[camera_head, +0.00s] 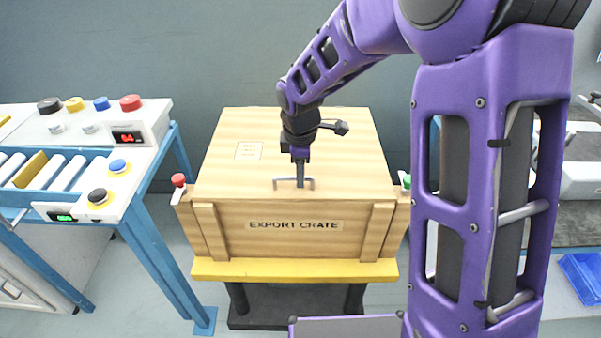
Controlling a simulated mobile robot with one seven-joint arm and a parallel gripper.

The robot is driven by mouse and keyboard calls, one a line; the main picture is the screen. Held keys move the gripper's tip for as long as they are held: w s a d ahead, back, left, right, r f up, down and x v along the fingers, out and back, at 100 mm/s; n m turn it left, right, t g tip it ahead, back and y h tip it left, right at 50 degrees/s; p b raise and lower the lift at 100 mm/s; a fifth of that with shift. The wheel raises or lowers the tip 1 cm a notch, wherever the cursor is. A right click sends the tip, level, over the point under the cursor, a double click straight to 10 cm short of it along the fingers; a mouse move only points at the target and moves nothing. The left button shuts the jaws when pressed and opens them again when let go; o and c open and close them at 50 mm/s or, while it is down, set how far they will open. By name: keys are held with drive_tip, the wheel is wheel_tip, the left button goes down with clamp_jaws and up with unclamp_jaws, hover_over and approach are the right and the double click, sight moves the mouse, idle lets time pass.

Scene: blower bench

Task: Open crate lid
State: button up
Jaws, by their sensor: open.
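The wooden export crate (335,250) stands on a yellow-topped stand, with "EXPORT CRATE" on its front. Its lid (225,170) lies flat and closed on top. A grey metal handle (279,180) stands at the middle of the lid's front edge. My gripper (300,184) points down at the handle, with its fingertips at the handle's bar. The jaws are open. From this view I cannot tell whether the fingers straddle the bar or touch it. A red-knobbed latch (179,180) sits at the crate's left side and a green-knobbed one (406,181) at its right.
The yellow stand top (290,270) juts out below the crate. A blue-framed roller bench (145,215) with coloured buttons stands at the left. My purple arm hides much of the right side, where a blue bin (582,275) shows. Open floor lies between bench and crate.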

drive_tip(key=shift+f, duration=0.1)
clamp_jaws()
idle(1.4)
